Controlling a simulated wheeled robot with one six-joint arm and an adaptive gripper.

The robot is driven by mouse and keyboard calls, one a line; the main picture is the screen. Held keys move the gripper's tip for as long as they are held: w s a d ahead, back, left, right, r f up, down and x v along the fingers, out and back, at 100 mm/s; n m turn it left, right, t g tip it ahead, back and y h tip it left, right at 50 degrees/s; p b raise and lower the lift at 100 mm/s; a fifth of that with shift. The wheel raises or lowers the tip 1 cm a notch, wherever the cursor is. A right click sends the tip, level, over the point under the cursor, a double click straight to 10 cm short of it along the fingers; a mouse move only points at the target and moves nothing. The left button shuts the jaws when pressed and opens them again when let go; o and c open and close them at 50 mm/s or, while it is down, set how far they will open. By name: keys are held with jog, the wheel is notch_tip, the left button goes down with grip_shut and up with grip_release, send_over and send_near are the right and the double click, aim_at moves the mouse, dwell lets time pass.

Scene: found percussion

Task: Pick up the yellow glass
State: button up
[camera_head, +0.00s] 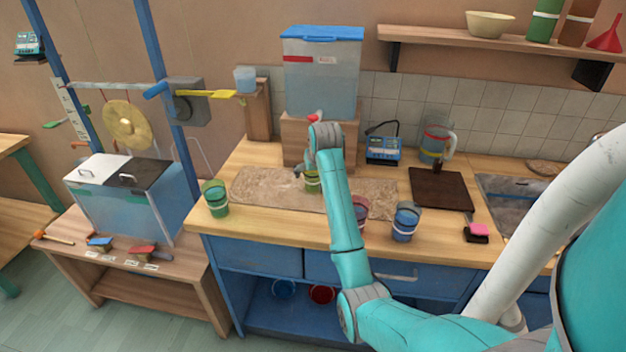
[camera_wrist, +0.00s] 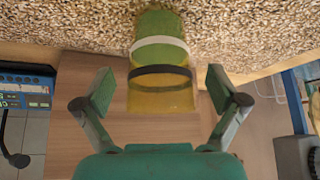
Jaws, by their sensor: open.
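The yellow glass (camera_wrist: 162,98) fills the upper middle of the wrist view, with a white band, a dark band and a greenish end. It stands on the speckled mat (camera_wrist: 60,22). My gripper (camera_wrist: 161,90) is open, one finger on each side of the glass, with a gap on both sides. In the head view the glass (camera_head: 313,186) is small, on the mat (camera_head: 262,187) beneath my arm. My gripper (camera_head: 303,171) is mostly hidden there behind my own arm.
A green glass (camera_head: 216,199) stands left on the counter. A blue glass (camera_head: 405,223) and a reddish glass (camera_head: 360,208) stand right of my arm. Behind are a wooden stand (camera_head: 293,140) with a water tank (camera_head: 320,75), and a blue device (camera_head: 383,150).

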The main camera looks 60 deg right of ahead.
jog(key=c, duration=1.7)
jog(key=shift+o, duration=0.2)
jog(key=shift+r, duration=0.2)
